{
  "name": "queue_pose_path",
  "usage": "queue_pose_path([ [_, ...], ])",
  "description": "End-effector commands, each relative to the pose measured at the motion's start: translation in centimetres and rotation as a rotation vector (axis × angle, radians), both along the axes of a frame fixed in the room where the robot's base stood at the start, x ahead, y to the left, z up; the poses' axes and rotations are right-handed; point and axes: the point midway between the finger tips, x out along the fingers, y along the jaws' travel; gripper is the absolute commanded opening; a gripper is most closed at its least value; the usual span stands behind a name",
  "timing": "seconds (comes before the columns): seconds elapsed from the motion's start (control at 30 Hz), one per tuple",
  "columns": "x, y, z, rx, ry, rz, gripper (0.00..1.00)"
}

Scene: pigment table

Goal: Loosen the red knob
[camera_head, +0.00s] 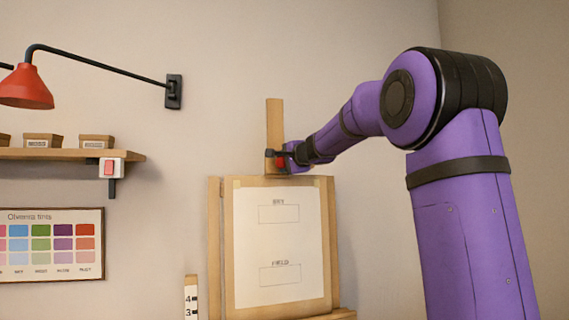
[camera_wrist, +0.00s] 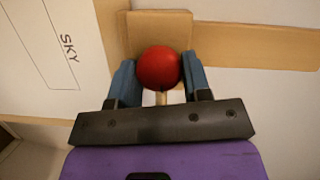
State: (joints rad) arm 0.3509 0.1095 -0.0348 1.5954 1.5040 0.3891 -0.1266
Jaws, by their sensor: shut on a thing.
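The red knob (camera_wrist: 158,67) is a round ball on the wooden upright of an easel. In the wrist view my gripper (camera_wrist: 157,75) has one blue finger on each side of it, shut on it. In the head view the knob (camera_head: 281,161) shows as a small red patch, partly hidden by my gripper (camera_head: 283,157), just above the top edge of the drawing board. A pale peg or shaft shows just below the knob in the wrist view.
The easel's board (camera_head: 328,230) carries a white sheet with two labelled boxes. A colour chart (camera_head: 50,245) is on the wall.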

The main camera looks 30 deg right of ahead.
Motion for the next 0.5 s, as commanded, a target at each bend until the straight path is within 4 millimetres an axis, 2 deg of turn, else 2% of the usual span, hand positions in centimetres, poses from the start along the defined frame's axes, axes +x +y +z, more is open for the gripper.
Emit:
queue_pose_path([
  [0.23,-0.02,-0.03,0.06,-0.001,-0.001,-0.001,0.21],
  [0.27,-0.02,-0.02,0.06,-0.001,-0.001,-0.001,0.49],
  [0.33,-0.02,-0.02,0.06,-0.001,-0.001,-0.001,0.65],
  [0.37,-0.02,-0.02,0.06,-0.001,-0.001,-0.001,0.68],
  [0.5,-0.01,-0.02,0.04,-0.001,0.000,0.000,0.68],
])
